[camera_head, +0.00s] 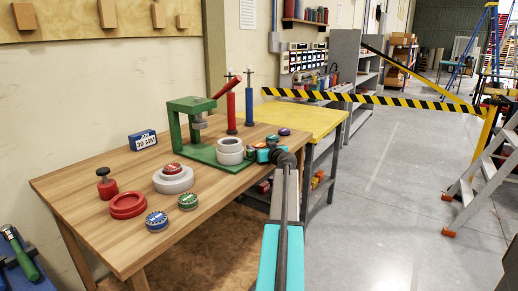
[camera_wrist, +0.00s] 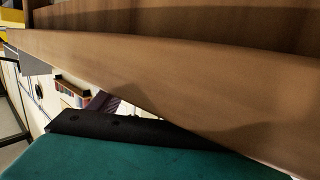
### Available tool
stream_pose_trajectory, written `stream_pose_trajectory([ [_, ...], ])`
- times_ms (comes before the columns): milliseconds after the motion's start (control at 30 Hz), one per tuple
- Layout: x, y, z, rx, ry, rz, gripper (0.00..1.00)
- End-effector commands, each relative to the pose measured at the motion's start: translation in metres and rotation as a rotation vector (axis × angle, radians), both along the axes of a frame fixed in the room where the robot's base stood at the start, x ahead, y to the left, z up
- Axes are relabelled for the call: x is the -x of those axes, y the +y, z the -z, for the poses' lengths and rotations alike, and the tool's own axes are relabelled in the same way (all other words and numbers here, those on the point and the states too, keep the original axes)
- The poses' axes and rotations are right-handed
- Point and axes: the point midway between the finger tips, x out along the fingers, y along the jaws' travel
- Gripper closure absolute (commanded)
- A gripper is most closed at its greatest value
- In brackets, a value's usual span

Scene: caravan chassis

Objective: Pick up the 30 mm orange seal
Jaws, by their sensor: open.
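I cannot single out an orange seal for certain in either view. Small round pieces lie on the wooden bench: a blue one (camera_head: 157,220), a green-rimmed one (camera_head: 188,200), a red-topped one (camera_head: 172,169) on a grey ring and a purple one (camera_head: 284,131). A few small coloured pieces by the bench's right edge are partly hidden by my arm. My gripper (camera_head: 263,154), teal and dark, is at that right edge, small and partly hidden by my wrist. It is open, with nothing visible in it. In the wrist view, a wooden edge fills much of the picture.
A green press (camera_head: 185,120) stands mid-bench with a grey ring (camera_head: 230,150) on its base. A red ring (camera_head: 128,204), a red-handled stamp (camera_head: 105,184) and a blue "30 MM" block (camera_head: 143,140) are on the left. A yellow-topped table (camera_head: 300,116) adjoins behind.

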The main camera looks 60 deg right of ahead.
Motion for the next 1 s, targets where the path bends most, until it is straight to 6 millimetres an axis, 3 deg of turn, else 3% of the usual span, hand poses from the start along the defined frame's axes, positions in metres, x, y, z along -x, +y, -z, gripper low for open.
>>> stream_pose_trajectory([
  [167, 0.000, 0.000, 0.000, 0.000, 0.000, 0.000, 0.29],
  [467, 0.001, 0.000, 0.000, 0.000, 0.000, 0.001, 0.74],
  [767, 0.001, -0.001, -0.001, 0.000, 0.000, 0.001, 0.74],
  [1000, 0.001, -0.001, -0.014, 0.002, 0.000, 0.002, 0.74],
])
